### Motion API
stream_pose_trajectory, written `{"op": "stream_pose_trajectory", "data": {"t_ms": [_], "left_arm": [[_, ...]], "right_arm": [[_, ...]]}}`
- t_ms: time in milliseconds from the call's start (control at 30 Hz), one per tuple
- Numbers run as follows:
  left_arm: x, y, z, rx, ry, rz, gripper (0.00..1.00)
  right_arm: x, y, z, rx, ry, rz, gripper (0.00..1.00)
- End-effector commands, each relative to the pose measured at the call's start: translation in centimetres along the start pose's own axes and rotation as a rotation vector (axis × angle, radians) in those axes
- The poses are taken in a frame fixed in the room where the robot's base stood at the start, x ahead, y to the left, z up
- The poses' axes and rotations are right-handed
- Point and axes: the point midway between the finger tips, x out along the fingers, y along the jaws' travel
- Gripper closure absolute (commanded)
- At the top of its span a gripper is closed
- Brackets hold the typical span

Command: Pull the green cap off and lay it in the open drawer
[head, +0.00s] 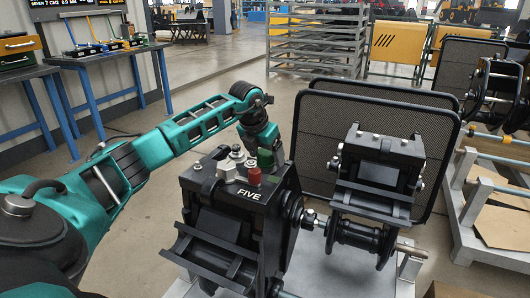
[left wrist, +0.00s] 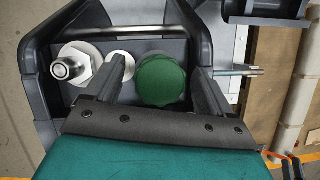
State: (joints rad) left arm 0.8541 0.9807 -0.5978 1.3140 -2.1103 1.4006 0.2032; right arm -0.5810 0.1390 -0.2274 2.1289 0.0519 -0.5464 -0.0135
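The green cap (left wrist: 161,80) is round with a ridged rim and sits on a grey panel in the left wrist view. My left gripper (left wrist: 158,70) is open, with one dark finger on each side of the cap. Gaps show between the fingers and the cap, so I see no grip on it. In the head view my left gripper (head: 266,157) points down at the back of the black machine marked FIVE (head: 225,205); its fingertips are hard to make out there. I cannot make out an open drawer for certain. My right gripper is not in view.
A silver fitting (left wrist: 76,66) and a pale round port (left wrist: 121,60) sit left of the cap. A red knob (head: 254,176) stands on the machine's top. A second black machine (head: 378,180) and dark mesh screens (head: 400,130) stand to the right. A toolbox (head: 15,50) is far left.

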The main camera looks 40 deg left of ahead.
Motion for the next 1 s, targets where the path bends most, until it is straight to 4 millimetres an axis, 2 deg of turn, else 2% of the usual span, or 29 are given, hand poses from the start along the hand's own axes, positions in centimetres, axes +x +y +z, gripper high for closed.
{"op": "stream_pose_trajectory", "data": {"t_ms": [67,567,600,900,1000], "left_arm": [[0.00,-0.01,-0.01,0.000,0.000,0.000,0.25],[-0.03,0.00,0.00,0.000,0.000,0.000,0.72],[-0.03,0.00,0.01,0.000,0.000,0.000,0.47],[-0.04,0.00,0.01,0.000,-0.001,0.000,0.76],[-0.05,0.00,0.02,0.000,-0.001,0.000,0.82]], "right_arm": [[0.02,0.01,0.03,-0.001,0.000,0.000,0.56],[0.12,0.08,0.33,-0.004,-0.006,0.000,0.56],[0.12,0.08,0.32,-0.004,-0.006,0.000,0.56],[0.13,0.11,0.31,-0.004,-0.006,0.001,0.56],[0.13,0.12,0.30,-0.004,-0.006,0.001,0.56]]}}
